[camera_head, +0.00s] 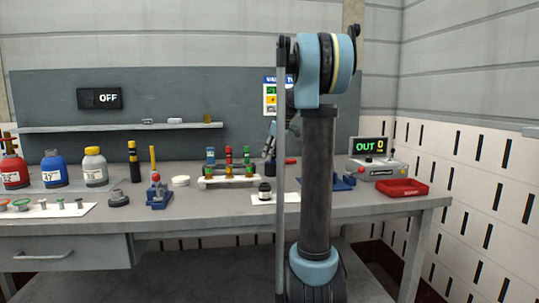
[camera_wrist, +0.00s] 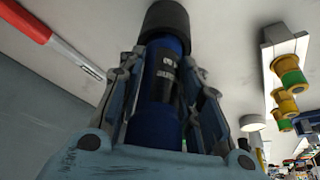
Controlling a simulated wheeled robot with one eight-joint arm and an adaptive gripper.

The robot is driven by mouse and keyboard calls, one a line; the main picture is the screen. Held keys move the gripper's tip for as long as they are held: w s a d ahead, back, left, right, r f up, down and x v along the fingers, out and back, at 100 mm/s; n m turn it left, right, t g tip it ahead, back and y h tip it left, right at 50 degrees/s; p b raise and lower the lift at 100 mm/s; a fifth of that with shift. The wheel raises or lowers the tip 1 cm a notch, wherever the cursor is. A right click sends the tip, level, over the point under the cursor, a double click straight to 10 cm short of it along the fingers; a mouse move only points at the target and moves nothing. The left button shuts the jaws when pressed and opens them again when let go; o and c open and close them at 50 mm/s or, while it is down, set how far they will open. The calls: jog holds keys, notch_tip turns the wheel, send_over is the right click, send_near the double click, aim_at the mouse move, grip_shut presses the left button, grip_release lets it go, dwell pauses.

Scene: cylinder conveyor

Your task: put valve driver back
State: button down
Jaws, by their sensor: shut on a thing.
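My gripper (camera_wrist: 163,85) is shut on what I take to be the valve driver (camera_wrist: 163,62), a blue cylinder with a black end and a dark label too small to read. The fingers stand on either side of it, and the black end juts beyond them. In the head view my gripper (camera_head: 269,141) is above the back of the bench, just left of my arm column. The valve driver cannot be made out clearly there. My arm hides part of the bench behind it.
A rack (camera_head: 243,182) with coloured parts stands left of my gripper. A red-handled tool (camera_wrist: 28,20) lies at upper left in the wrist view. A red tray (camera_head: 402,188) sits at right.

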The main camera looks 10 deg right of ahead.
jog(key=shift+f, duration=0.25)
jog(key=c, duration=1.1)
grip_release()
jog(key=shift+o, duration=0.2)
jog(key=shift+r, duration=0.1)
jog(key=shift+r, duration=2.95)
